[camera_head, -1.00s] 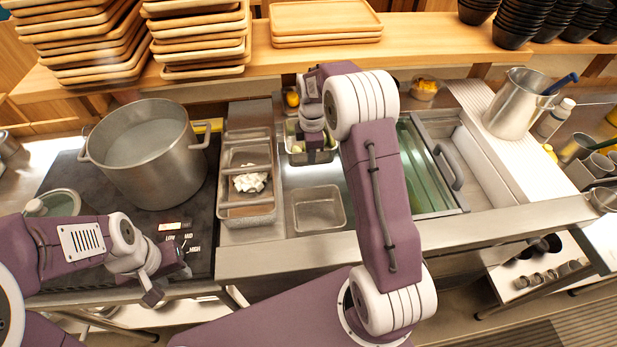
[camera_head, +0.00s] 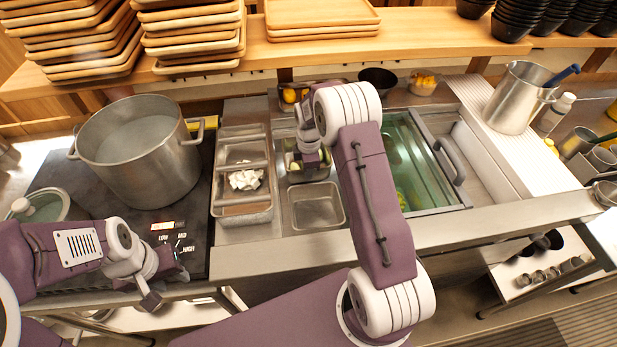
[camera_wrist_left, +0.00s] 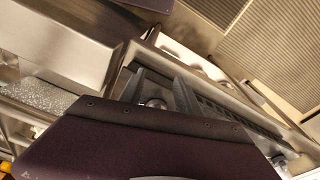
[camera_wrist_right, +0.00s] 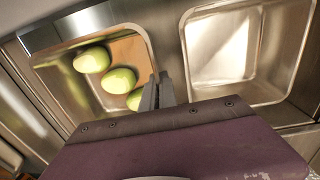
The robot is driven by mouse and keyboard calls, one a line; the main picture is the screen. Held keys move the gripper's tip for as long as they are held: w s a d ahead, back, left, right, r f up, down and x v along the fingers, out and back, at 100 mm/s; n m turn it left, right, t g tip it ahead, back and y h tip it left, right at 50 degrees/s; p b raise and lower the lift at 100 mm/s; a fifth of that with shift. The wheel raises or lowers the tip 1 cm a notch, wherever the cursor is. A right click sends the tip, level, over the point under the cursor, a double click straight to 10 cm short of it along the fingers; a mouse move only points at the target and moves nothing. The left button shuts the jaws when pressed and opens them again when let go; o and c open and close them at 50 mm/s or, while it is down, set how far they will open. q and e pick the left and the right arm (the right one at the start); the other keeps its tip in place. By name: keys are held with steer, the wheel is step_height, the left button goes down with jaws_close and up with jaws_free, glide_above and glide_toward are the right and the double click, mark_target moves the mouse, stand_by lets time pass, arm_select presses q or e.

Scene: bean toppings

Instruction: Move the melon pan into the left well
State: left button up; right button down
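The melon pan (camera_head: 307,172) is a small metal pan with several green melons; it sits behind an empty metal pan (camera_head: 316,205) in the counter. In the right wrist view the melon pan (camera_wrist_right: 135,32) is at upper left, slightly askew to the empty pan (camera_wrist_right: 235,50). My right gripper (camera_head: 314,165) reaches down at the melon pan; its fingers (camera_wrist_right: 160,92) are close together on the pan's near-right rim and partly hide a melon. Which opening is the left well is not clear. My left gripper (camera_head: 165,272) is empty, fingers (camera_wrist_left: 160,88) apart, by the stove's front edge.
A large pot (camera_head: 138,150) stands on the stove at left. A long pan with white food (camera_head: 243,208) lies between stove and empty pan. A glass-covered bin (camera_head: 425,165) is right of my right arm. A dark bowl (camera_head: 378,80) stands behind. Wooden trays (camera_head: 322,20) line the shelf.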

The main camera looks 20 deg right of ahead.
step_height(320, 180, down, 3)
steer(key=shift+r, duration=0.1)
steer(key=c, duration=2.1)
jaws_free()
steer(key=shift+f, duration=0.25)
steer(key=o, duration=0.4)
steer(key=r, duration=1.2)
steer(key=shift+s+a+r, duration=0.1)
steer(key=shift+s+r, duration=0.1)
steer(key=shift+s, duration=0.15)
